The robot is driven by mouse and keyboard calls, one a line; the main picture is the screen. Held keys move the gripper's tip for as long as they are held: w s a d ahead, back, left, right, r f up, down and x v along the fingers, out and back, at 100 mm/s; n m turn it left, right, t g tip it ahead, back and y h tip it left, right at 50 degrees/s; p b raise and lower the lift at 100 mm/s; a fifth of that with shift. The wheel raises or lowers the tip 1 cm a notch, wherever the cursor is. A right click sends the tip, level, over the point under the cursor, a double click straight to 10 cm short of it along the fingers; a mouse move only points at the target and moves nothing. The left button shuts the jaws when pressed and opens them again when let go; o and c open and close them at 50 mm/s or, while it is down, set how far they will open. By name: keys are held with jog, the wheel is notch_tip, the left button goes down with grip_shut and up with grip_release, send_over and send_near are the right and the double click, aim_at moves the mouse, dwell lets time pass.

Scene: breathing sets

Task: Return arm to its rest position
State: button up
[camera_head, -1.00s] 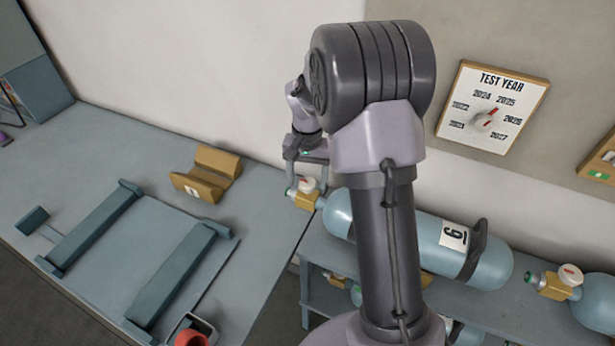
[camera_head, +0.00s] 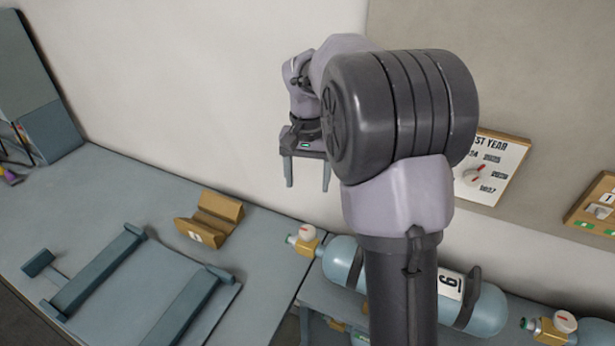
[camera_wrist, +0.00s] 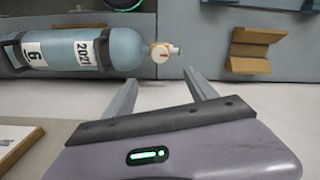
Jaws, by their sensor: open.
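My gripper (camera_head: 308,172) is open and empty, with its two fingers pointing down in the head view. It hangs in front of the pale wall, above and apart from the valve of the blue cylinder (camera_head: 341,259). The wrist view shows both spread fingers (camera_wrist: 162,92) with nothing between them. The cylinder lies on its side in a rack, labelled 6, and the wrist view also shows a 2021 label on it. Its brass valve (camera_head: 307,243) has a white and red knob. My arm's large dark joint hides part of the wall board.
A yellow V-shaped block (camera_head: 211,222) and a frame with two dark rails (camera_head: 98,272) are on the grey bench (camera_head: 150,190) at left. A test year board (camera_head: 505,165) hangs on the wall. Another cylinder valve (camera_head: 553,326) is at lower right.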

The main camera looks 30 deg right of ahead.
jog(key=s+a+f+n+t+y+b, duration=0.1)
jog(key=s+a+b, duration=0.5)
jog(key=s, duration=0.6)
jog(key=s+a+f+n+t+y+b, duration=0.1)
jog(key=s+a+f+t+b, duration=0.3)
jog(key=s+a, duration=0.6)
jog(key=shift+s+a+n+t+b, duration=0.4)
jog(key=shift+s+n+b, duration=0.2)
jog(key=shift+s+b, duration=0.4)
jog(key=shift+f, duration=0.1)
